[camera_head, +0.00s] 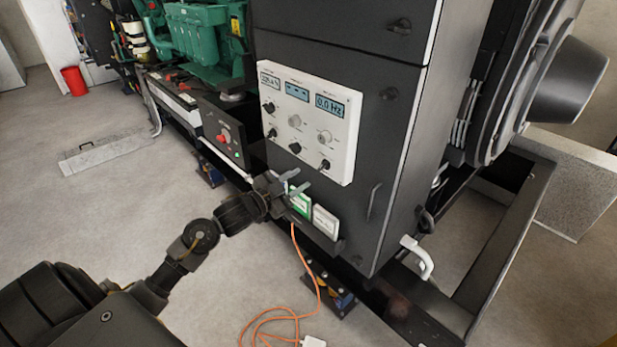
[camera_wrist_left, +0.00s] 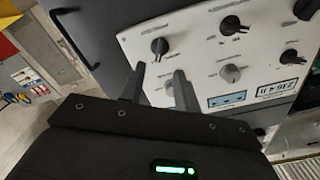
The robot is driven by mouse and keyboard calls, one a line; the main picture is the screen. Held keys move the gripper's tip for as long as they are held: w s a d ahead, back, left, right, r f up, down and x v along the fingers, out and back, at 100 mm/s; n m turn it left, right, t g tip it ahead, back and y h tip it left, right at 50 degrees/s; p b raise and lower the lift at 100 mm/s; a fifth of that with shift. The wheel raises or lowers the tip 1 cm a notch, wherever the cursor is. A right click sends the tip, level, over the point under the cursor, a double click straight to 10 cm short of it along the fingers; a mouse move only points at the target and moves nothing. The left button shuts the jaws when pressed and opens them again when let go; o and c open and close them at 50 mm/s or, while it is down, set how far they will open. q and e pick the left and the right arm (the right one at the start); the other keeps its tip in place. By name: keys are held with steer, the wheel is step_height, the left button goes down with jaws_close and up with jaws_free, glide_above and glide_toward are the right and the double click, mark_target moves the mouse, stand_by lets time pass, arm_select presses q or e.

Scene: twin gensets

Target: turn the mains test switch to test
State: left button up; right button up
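The white control panel (camera_head: 346,100) is on the front of the dark cabinet. It carries several small rotary switches and knobs; their labels are too small to read, so I cannot tell which is the mains test switch. A black switch (camera_head: 325,165) is at its lower right. My left gripper (camera_head: 299,181) is open and empty, just below the panel in the head view. In the left wrist view the panel (camera_wrist_left: 200,45) appears upside down. The two fingers (camera_wrist_left: 157,80) are apart and point toward a black switch (camera_wrist_left: 159,46), with no contact visible. My right gripper is not in view.
Green and white plates (camera_head: 325,221) are below the panel, beside the left gripper. A black box with a red button (camera_head: 224,138) is left of the panel. An orange cable (camera_head: 317,300) hangs to the floor. A cabinet handle (camera_head: 374,201) projects at the right.

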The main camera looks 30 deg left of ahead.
arm_select(q)
steer(key=shift+v, duration=2)
steer(key=s+a+f+n+g+y, duration=0.1)
steer(key=a+f+n+g+y, duration=0.3)
steer(key=f, duration=1)
steer(key=s+a+f+n+g+y, duration=0.1)
steer(key=a+f, duration=0.4)
steer(key=f, duration=0.8)
steer(key=s+f+n+g+y, duration=0.1)
steer(key=s+f, duration=0.2)
steer(key=f, duration=0.3)
steer(key=s+f+g, duration=0.1)
steer(key=s+f, duration=0.3)
steer(key=f, duration=0.2)
steer(key=s+d+f+g, duration=0.3)
steer(key=s+f, duration=0.6)
steer(key=f, duration=0.2)
steer(key=s+d+f+g, duration=0.2)
steer(key=s+d+f, duration=0.2)
steer(key=s, duration=0.5)
steer(key=s+d+f+g, duration=0.2)
steer(key=s+d+f, duration=0.2)
steer(key=s, duration=0.6)
steer(key=s+d+f+n+g+h, duration=0.1)
steer(key=s+d+f+g, duration=0.1)
steer(key=s+d+f, duration=0.3)
steer(key=s+d, duration=0.3)
steer(key=s, duration=0.2)
steer(key=shift+s, duration=0.25)
